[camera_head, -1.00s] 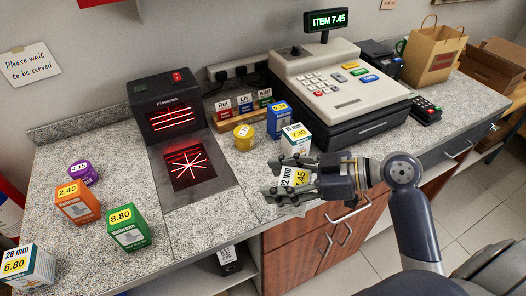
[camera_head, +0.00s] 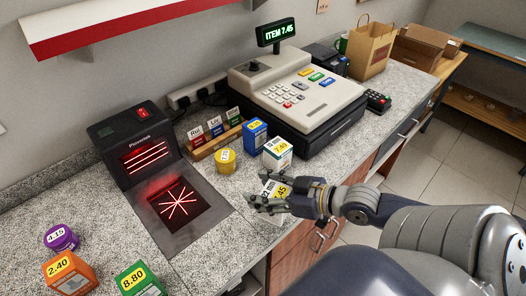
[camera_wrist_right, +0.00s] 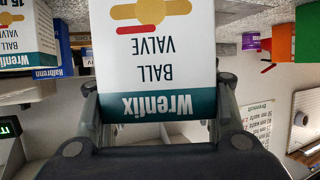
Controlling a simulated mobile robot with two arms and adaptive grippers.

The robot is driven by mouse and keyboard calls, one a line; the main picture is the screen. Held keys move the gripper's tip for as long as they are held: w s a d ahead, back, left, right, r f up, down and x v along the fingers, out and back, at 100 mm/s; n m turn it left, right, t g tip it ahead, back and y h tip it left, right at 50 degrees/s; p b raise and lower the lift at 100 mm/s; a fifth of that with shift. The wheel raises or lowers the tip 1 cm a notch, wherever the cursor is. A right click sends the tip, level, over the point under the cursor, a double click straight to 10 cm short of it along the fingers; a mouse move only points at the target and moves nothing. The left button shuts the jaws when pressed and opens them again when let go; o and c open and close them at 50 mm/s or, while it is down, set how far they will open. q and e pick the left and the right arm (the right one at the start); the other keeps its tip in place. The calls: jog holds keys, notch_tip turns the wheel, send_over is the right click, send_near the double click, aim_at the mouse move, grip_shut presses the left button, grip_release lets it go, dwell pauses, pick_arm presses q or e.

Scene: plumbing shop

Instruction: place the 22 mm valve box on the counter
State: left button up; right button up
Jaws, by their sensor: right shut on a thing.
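The 22 mm valve box (camera_head: 273,188), white with a yellow 7.45 label, is held in my right gripper (camera_head: 262,197). The gripper's fingers are shut on its sides. In the head view the box is over the counter's front edge, in front of the 7.40 box; I cannot tell whether it touches the counter (camera_head: 222,190). In the right wrist view the held box (camera_wrist_right: 155,50) shows upside down, with "Wrenfix" and "BALL VALVE" lettering, between the two fingers. My left gripper is not in view.
The 7.40 box (camera_head: 278,153), a blue box (camera_head: 255,133) and a yellow round item (camera_head: 225,160) stand behind the gripper. The black scanner (camera_head: 140,150) with its glass plate (camera_head: 205,215) is left; the cash register (camera_head: 300,90) is behind. Purple, orange and green priced items stand front left.

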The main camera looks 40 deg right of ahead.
jog(key=shift+o, duration=0.2)
jog(key=shift+s+a+r+n+y, duration=0.3)
jog(key=shift+s+a+r, duration=0.25)
jog(key=shift+s+a, duration=0.35)
jog(key=shift+w+d, duration=0.1)
jog(key=shift+w, duration=0.3)
jog(key=shift+w+d+f+p, duration=0.1)
jog(key=shift+w+d+f, duration=0.55)
jog(key=shift+w, duration=1.85)
jog(key=shift+w+d+f+p, duration=0.1)
jog(key=shift+w+d+f, duration=0.15)
jog(key=shift+w+f, duration=1.5)
jog(key=shift+w+d+f+p, duration=0.15)
jog(key=shift+w+d, duration=0.3)
jog(key=shift+w, duration=2.75)
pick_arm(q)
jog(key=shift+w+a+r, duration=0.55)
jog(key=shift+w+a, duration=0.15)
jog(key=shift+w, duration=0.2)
pick_arm(e)
jog(key=o, duration=1.4)
jog(key=shift+s, duration=0.15)
